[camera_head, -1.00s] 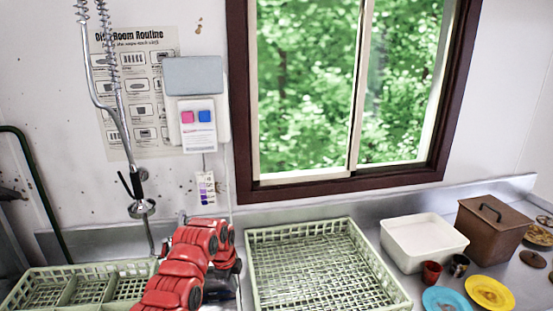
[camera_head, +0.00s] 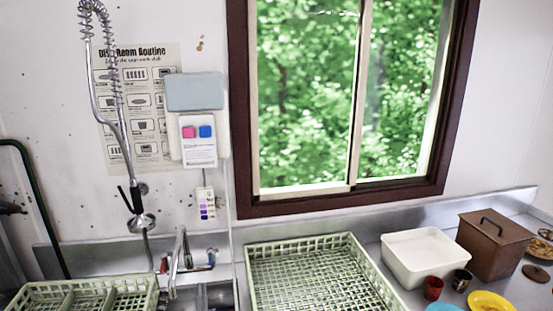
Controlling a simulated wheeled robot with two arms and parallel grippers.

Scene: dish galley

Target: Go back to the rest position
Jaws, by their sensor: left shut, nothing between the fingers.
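Neither of my grippers can be made out now, and no red arm link shows. The sink tap (camera_head: 181,245), with red and blue handles, stands in clear view behind the sink. A pale green dish rack (camera_head: 350,243) sits on the counter in the middle. A divided pale green rack (camera_head: 150,284) is at the lower left, cut off by the frame edge.
A spray hose (camera_head: 124,140) hangs in front of the left wall. A white tub (camera_head: 423,257) and a brown lidded box (camera_head: 493,248) stand at the right. A red cup (camera_head: 433,288), a dark cup (camera_head: 461,280) and a yellow plate (camera_head: 490,301) are in front.

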